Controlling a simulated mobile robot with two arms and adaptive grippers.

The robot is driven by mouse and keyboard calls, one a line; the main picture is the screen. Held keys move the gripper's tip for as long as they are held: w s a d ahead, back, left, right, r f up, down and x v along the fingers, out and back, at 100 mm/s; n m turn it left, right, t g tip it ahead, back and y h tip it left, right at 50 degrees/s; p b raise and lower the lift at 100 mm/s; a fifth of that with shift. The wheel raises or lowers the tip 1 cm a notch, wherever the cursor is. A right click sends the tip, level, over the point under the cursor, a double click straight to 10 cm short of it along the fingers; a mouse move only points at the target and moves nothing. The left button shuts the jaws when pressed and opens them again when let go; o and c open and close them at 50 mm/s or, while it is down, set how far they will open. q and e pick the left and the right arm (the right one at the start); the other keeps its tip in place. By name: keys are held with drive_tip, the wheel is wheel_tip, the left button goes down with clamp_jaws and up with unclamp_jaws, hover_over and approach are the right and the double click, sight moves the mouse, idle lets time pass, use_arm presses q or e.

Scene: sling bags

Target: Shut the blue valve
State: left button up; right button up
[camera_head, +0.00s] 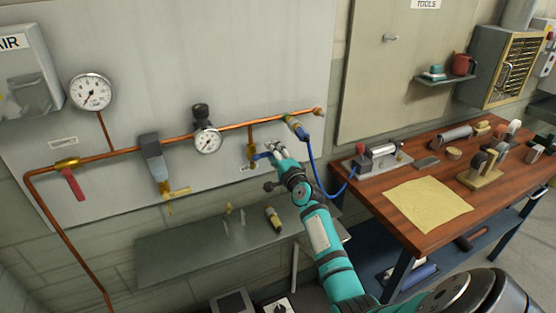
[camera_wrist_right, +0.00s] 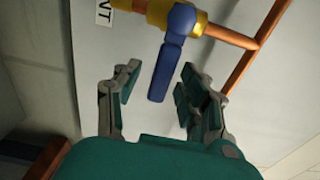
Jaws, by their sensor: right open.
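The blue valve (camera_head: 262,156) sits on a short copper branch that drops from the main pipe on the grey wall panel. In the right wrist view its blue handle (camera_wrist_right: 168,68) sticks out from a yellow brass body (camera_wrist_right: 157,14), roughly across the copper pipe. My right gripper (camera_head: 277,148) is at the handle's free end in the head view. In the right wrist view the right gripper (camera_wrist_right: 158,82) is open, with the handle's end between its fingertips and a gap visible on both sides. My left gripper is not in view.
A red-handled valve (camera_head: 72,183), a filter unit (camera_head: 154,160) and a gauge (camera_head: 208,141) lie along the pipe to the left. A blue hose (camera_head: 312,165) hangs just right of my right gripper. A grey shelf (camera_head: 180,253) is below; a wooden workbench (camera_head: 390,225) stands right.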

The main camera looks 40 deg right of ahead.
drive_tip(key=v, duration=1.1)
drive_tip(key=shift+s, duration=0.4)
drive_tip(key=shift+a+f, duration=0.1)
drive_tip(key=shift+a, duration=0.05)
drive_tip(key=s+a+f+n+g+y, duration=0.1)
drive_tip(key=s+a+f+n+g, duration=0.25)
drive_tip(key=f, duration=0.95)
drive_tip(key=s+a+f+n+g+y, duration=0.1)
drive_tip(key=s+a+f+n+g, duration=0.3)
drive_tip(key=f, duration=0.8)
drive_tip(key=s+a+f+n+g+y, duration=0.1)
drive_tip(key=s+a+f+n, duration=0.15)
drive_tip(key=a+f, duration=0.7)
drive_tip(key=s+a+f+n+g+y+b, duration=0.15)
drive_tip(key=s+f+n, duration=0.25)
drive_tip(key=s+f, duration=0.5)
drive_tip(key=s+a+f+n+g+h+p, duration=0.1)
drive_tip(key=s+f+n+g, duration=0.2)
drive_tip(key=s+f, duration=0.65)
drive_tip(key=s+a+f+n+g, duration=0.1)
drive_tip(key=s+f+n, duration=0.2)
drive_tip(key=s, duration=0.6)
drive_tip(key=s+a+f+n+g, duration=0.1)
drive_tip(key=s+f+n+g, duration=0.1)
drive_tip(key=s, duration=0.8)
drive_tip(key=shift+s+a+f+n+g+b, duration=0.3)
drive_tip(key=shift+f+n, duration=0.2)
drive_tip(key=shift+n, duration=0.2)
